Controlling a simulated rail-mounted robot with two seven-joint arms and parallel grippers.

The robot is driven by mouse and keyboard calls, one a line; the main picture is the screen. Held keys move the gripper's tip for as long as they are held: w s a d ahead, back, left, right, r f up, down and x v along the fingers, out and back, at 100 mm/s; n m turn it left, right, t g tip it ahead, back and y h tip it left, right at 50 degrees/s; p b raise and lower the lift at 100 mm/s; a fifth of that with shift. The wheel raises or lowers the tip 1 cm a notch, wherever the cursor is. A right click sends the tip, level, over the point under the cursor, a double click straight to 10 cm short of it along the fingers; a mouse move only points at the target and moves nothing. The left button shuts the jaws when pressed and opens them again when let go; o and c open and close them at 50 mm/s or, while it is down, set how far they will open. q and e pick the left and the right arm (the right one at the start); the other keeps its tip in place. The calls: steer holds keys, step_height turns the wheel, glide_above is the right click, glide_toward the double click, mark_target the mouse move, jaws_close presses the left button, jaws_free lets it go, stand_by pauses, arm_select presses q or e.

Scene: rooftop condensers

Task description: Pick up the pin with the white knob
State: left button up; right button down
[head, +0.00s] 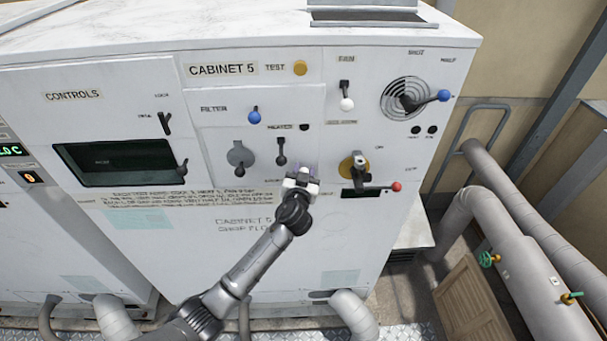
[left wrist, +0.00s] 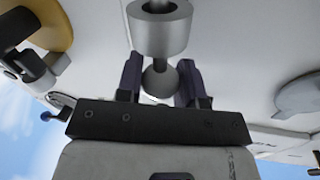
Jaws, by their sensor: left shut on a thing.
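In the head view, my left gripper (head: 302,176) is at the front of the cabinet panel, below the black lever and left of the yellow disc. It hides the pin there. My right gripper is not in view.
Close by are a black lever (head: 281,151), a grey round knob (head: 240,155), a yellow disc with a handle (head: 346,167) and a red-tipped lever (head: 395,187). A white-tipped fan switch (head: 346,103) is higher up. Pipes (head: 500,240) run at the right.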

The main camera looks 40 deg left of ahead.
arm_select(q)
steer(key=shift+r, duration=0.1)
step_height(320, 180, up, 7)
steer(key=shift+f+b, duration=0.15)
steer(key=shift+b, duration=0.75)
steer(key=b+v, duration=0.4)
steer(key=v, duration=1.2)
steer(key=shift+s+d+r+p, duration=0.2)
steer(key=shift+s+r+p, duration=0.05)
steer(key=shift+r+p, duration=0.5)
steer(key=shift+s+d+r+p, duration=0.2)
steer(key=shift+s+r+p, duration=0.1)
steer(key=shift+r+p, duration=0.5)
steer(key=shift+s+d+r+p, duration=0.25)
steer(key=shift+r+p, duration=0.3)
steer(key=shift+r, duration=0.35)
steer(key=shift+w+a, duration=0.1)
